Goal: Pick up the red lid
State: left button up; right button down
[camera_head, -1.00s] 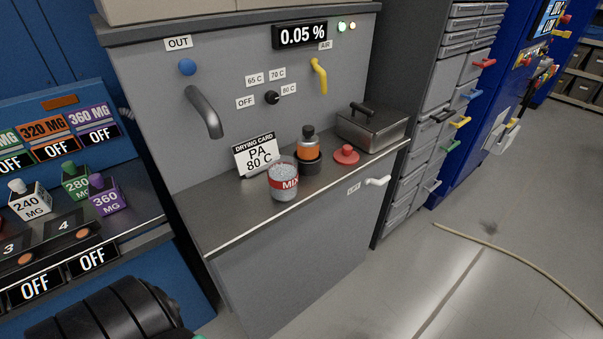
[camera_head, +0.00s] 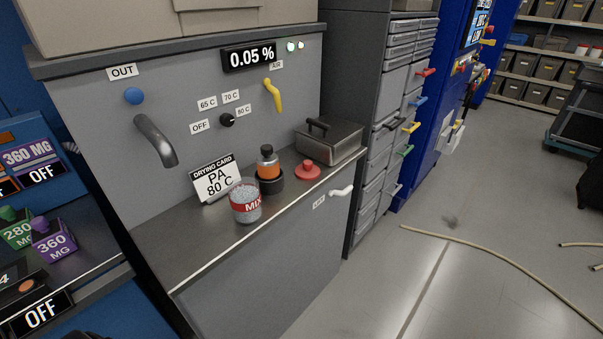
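The red lid (camera_head: 307,171) lies on the grey metal counter (camera_head: 185,237), a flat disc with a small knob on top. It sits just right of the black-and-orange bottle (camera_head: 268,166), which stands in a dark round holder, and in front of the lidded metal box (camera_head: 331,140). A clear jar (camera_head: 245,204) with a red MIX label, filled with grey pellets, stands open to the left. Neither of my grippers shows in the head view.
A drying card (camera_head: 217,178) stands behind the jar. A spout (camera_head: 156,139) and a yellow air handle (camera_head: 273,95) project from the panel. A white lift handle (camera_head: 341,191) sticks out below the counter edge. A hose (camera_head: 480,257) lies on the open floor at right.

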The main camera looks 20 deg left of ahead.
aim_at(307, 171)
jog(key=i+l+u, duration=0.2)
jog(key=u, duration=0.25)
jog(key=i+l+u, duration=0.2)
jog(key=l+u, duration=0.15)
jog(key=u, duration=0.15)
